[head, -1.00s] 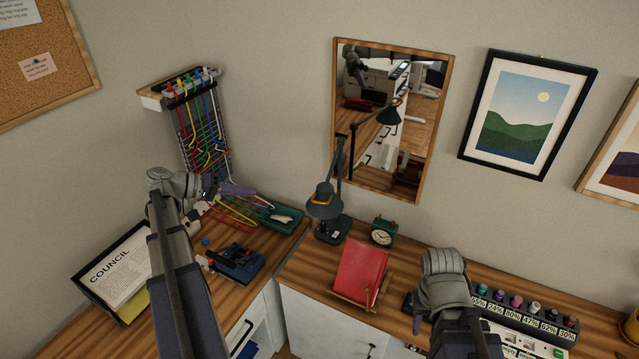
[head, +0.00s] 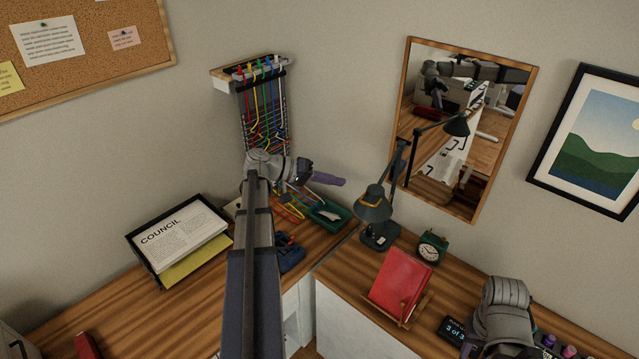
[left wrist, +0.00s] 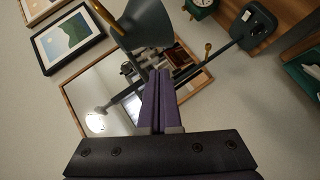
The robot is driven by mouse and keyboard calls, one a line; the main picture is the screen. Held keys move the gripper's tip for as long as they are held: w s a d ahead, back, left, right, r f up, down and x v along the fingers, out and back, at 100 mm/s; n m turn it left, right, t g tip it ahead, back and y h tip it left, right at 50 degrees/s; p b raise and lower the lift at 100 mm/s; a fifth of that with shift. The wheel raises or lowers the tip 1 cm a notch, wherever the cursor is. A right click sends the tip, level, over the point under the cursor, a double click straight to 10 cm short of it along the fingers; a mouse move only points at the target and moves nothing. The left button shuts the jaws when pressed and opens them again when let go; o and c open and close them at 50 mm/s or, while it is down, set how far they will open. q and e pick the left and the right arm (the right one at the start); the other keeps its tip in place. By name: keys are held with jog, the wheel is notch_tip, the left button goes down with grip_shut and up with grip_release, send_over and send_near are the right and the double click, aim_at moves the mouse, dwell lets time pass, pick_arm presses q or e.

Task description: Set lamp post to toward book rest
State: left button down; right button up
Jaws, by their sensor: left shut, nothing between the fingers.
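The dark green desk lamp stands on the right desk before the mirror; its post (head: 396,178) rises from the base (head: 380,237) and its shade (head: 373,206) hangs low at the front. The book rest (head: 421,309) is a wooden stand with a red book (head: 401,283), right of and nearer than the lamp. My left gripper (head: 342,182) is shut and empty, pointing right, left of the lamp and apart from it in the picture. In the left wrist view, its purple fingers (left wrist: 159,73) overlap the lamp shade (left wrist: 147,27); contact is unclear. My right gripper's fingers are mostly hidden at lower right.
A green tray (head: 330,217) lies under my left gripper. The cable rack (head: 263,110) is on the wall behind it. A mirror (head: 480,130) hangs behind the lamp. A paper tray (head: 180,240) is at left.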

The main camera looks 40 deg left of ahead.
pick_arm(q)
jog(key=d+f, duration=0.1)
jog(key=d+b, duration=0.1)
jog(key=d, duration=0.1)
jog(key=d+f+b, duration=0.1)
jog(key=shift+w+d+f, duration=0.15)
jog(key=shift+w+f, duration=0.15)
jog(key=shift+n+t+y, duration=0.6)
jog(key=shift+n+y, duration=0.2)
jog(key=d, duration=0.5)
jog(key=shift+s, duration=0.2)
jog(key=w+d, duration=0.3)
jog(key=d, duration=0.6)
jog(key=shift+d, duration=0.25)
jog(key=shift+r, duration=0.15)
